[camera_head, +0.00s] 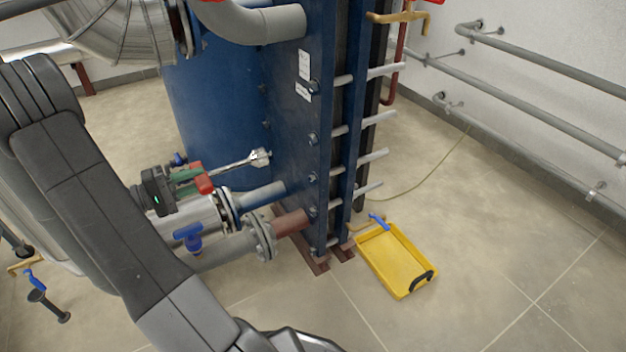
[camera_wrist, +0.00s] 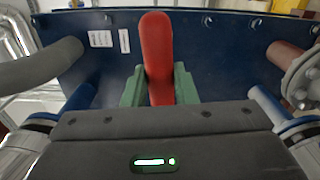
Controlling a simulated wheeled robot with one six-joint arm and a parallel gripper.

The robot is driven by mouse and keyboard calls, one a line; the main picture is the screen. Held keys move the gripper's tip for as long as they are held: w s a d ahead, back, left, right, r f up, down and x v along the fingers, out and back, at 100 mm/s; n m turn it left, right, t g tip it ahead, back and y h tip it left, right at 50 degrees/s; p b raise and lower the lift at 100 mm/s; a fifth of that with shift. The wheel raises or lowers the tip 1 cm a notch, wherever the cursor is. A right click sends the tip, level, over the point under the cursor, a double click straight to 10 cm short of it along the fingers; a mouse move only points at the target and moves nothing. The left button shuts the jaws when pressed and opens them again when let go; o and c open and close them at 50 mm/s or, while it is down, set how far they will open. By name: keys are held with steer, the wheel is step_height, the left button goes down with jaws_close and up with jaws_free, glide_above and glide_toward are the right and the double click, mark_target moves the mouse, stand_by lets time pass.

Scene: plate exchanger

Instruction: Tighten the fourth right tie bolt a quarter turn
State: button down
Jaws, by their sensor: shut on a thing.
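My gripper (camera_head: 190,178) has green fingers and is shut on a wrench with a red handle (camera_head: 204,184). The wrench's chrome shaft and head (camera_head: 259,157) reach toward the blue end plate (camera_head: 292,135). The head is close to the plate's left row of bolts; I cannot tell whether it sits on one. In the wrist view the red handle (camera_wrist: 157,50) stands upright between the green fingers, and the wrench head is hidden. Tie bolts run down the plate's right edge, one of them here (camera_head: 312,138). Their pale rods (camera_head: 362,127) stick out behind.
Grey pipe stubs with flanges (camera_head: 262,240) and blue-handled valves (camera_head: 190,238) lie below and beside my gripper. A yellow tray (camera_head: 397,262) is on the floor at the right of the plates. Wall pipes run along the far right. The floor at front right is clear.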

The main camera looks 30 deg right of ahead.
steer(key=shift+f, duration=0.1)
step_height(320, 180, down, 14)
steer(key=m+b, duration=0.1)
steer(key=m, duration=0.4)
steer(key=d+p, duration=0.2)
steer(key=d, duration=0.8)
steer(key=shift+f+p, duration=0.15)
steer(key=shift+p, duration=0.25)
steer(key=shift+w, duration=0.1)
steer(key=n, duration=0.3)
steer(key=d+n, duration=0.1)
steer(key=n, duration=0.1)
steer(key=shift+n+p, duration=0.4)
steer(key=shift+d, duration=0.1)
